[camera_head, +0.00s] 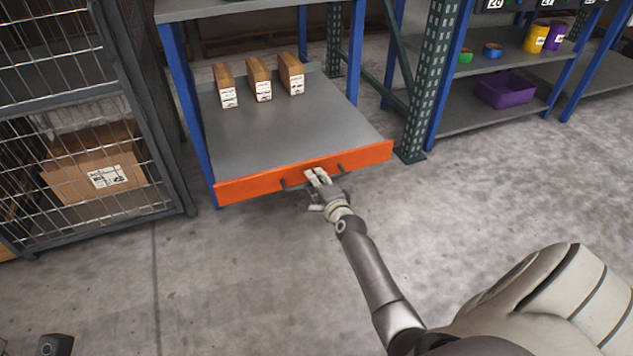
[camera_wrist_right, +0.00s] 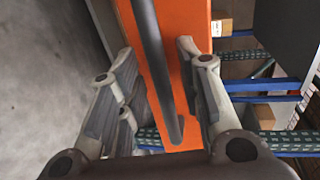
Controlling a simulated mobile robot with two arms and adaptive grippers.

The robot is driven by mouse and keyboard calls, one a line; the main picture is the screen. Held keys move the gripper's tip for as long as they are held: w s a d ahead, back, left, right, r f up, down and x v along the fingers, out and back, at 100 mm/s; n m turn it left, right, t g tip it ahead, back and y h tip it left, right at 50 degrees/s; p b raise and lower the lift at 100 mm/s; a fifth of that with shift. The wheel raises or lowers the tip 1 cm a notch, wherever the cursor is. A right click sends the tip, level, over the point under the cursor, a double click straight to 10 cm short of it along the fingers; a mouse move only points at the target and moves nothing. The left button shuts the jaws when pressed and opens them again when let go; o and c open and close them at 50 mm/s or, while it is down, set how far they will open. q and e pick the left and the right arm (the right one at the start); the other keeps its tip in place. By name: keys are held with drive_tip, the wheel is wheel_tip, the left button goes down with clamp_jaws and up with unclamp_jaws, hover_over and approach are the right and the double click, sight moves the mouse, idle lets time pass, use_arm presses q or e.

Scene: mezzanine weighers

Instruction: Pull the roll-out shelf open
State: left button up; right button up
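The roll-out shelf is a grey deck (camera_head: 285,128) with an orange front panel (camera_head: 245,184). Its front stands out past the right blue post of the rack. A dark bar handle (camera_head: 290,186) is fixed on the panel; it also shows in the right wrist view (camera_wrist_right: 152,55). My right gripper (camera_head: 316,178) is at the handle. In the right wrist view its fingers (camera_wrist_right: 157,60) are apart, one on each side of the bar, with visible gaps. A small dark part at the lower left of the head view (camera_head: 52,345) looks like my left gripper; its fingers cannot be made out.
Several small brown boxes (camera_head: 260,80) stand towards the back of the deck. A wire cage (camera_head: 85,120) with a carton stands close on the left. A green perforated upright (camera_head: 428,90) and a rack with a purple bin (camera_head: 505,90) are on the right. The floor in front is clear.

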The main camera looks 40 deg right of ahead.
drive_tip(key=shift+r, duration=0.1)
drive_tip(key=v, duration=1.2)
idle(0.4)
